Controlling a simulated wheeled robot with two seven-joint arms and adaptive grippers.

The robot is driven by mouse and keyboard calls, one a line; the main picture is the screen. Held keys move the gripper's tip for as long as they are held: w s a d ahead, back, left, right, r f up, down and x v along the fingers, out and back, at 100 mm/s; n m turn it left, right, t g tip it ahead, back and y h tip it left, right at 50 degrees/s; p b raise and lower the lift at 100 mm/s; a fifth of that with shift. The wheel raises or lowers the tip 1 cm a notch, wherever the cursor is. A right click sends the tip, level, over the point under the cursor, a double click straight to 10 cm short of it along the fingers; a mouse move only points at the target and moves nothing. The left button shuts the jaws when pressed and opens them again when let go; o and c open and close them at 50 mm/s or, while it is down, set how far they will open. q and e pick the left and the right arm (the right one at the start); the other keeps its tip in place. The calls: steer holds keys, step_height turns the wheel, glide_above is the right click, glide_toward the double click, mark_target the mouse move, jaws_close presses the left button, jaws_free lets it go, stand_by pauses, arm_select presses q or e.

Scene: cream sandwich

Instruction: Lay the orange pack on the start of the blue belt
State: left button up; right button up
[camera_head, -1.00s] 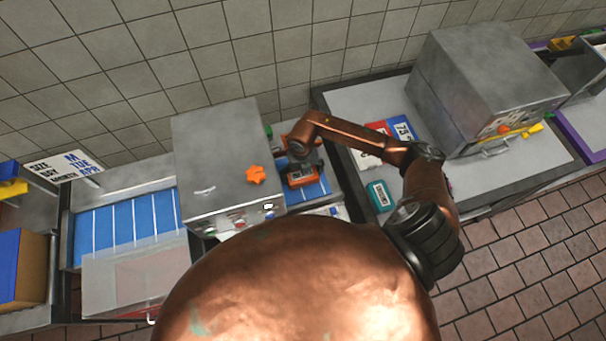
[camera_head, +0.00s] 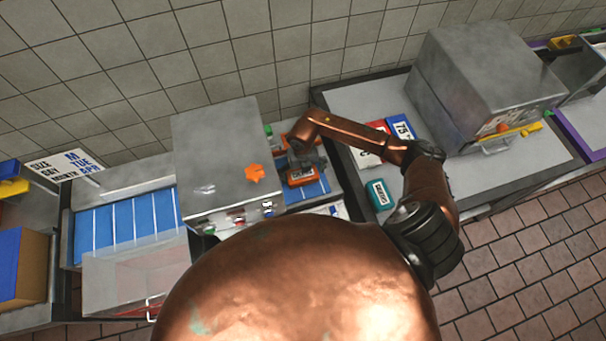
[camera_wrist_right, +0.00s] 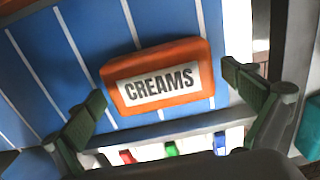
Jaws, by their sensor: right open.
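The orange pack (camera_head: 301,177), labelled CREAMS, lies flat on the blue belt (camera_head: 318,189) at the right side of the grey machine. In the right wrist view the orange pack (camera_wrist_right: 150,72) lies across the white lines of the belt (camera_wrist_right: 90,30), label facing up. My right gripper (camera_head: 308,160) is just above and behind the pack in the head view. In the wrist view its green-padded fingers (camera_wrist_right: 168,95) are spread wide on either side of the pack's near edge, with gaps visible and nothing held. My left gripper is not in view.
The grey machine (camera_head: 215,150) with an orange knob (camera_head: 254,174) stands left of the pack. A teal pack (camera_head: 381,194), a red card (camera_head: 372,137) and a blue card (camera_head: 400,129) lie on the right counter. Coloured buttons (camera_wrist_right: 172,149) sit in front of the belt.

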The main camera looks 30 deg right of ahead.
step_height(320, 180, up, 12)
steer(key=shift+f, duration=0.2)
steer(key=shift+f, duration=0.1)
stand_by(0.6)
